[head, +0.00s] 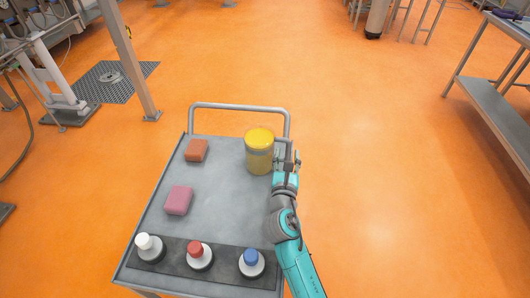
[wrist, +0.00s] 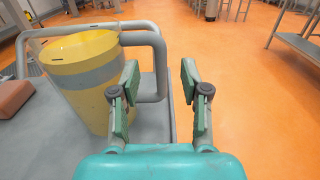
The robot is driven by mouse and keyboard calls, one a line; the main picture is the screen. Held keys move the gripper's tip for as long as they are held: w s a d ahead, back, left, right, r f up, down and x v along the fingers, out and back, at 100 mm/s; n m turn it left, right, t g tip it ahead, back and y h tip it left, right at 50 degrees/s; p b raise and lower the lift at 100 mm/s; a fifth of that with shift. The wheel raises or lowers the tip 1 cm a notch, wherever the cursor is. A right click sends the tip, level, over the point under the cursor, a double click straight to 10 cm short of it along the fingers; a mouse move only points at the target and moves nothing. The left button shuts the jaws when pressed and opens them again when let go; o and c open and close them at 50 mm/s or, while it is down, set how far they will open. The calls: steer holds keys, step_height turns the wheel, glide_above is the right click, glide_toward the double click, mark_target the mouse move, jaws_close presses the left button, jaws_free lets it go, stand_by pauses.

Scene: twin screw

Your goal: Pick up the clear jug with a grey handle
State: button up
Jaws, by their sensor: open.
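The jug (head: 259,152) stands upright near the far right corner of the trolley top. It looks yellow inside with a grey band around it, and its clear rim shows in the wrist view (wrist: 85,85). Its grey handle (wrist: 158,62) sticks out to the right, toward my gripper. My gripper (head: 288,160) is open and empty, just right of the jug at the trolley's right edge. In the wrist view the two green finger pads (wrist: 160,78) stand apart, with part of the handle showing in the gap beyond them. I cannot tell whether the fingers touch it.
The grey trolley (head: 218,205) has a push rail (head: 238,106) behind the jug. An orange-brown block (head: 196,150) and a pink block (head: 178,200) lie left of it. White, red and blue-topped bottles (head: 200,254) stand in a front rack. Floor to the right is clear.

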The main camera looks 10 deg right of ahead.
mark_target(288, 147)
steer(key=x, duration=0.5)
jaws_close()
steer(key=shift+r, duration=0.15)
